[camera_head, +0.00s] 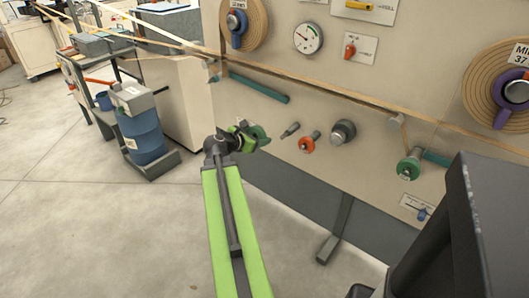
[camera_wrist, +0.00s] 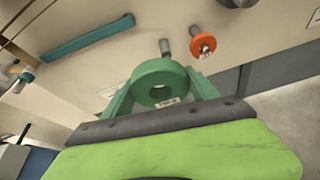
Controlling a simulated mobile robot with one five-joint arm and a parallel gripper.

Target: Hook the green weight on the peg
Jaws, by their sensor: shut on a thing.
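My gripper (camera_head: 247,136) is at the end of the green arm in the head view, in front of the panel. It is shut on the green weight (camera_wrist: 160,86), a thick ring with a hole and a small label, which shows between the fingers in the wrist view. A bare grey peg (camera_head: 290,130) sticks out of the panel to the right of my gripper. In the wrist view this peg (camera_wrist: 165,48) shows just beyond the weight's upper rim. The weight appears apart from the peg, but the exact gap cannot be told.
An orange weight (camera_head: 309,142) sits on the neighbouring peg, close on the right. Beyond it are a dark round knob (camera_head: 342,131) and another green disc (camera_head: 408,167). A teal bar (camera_head: 258,87) is above.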

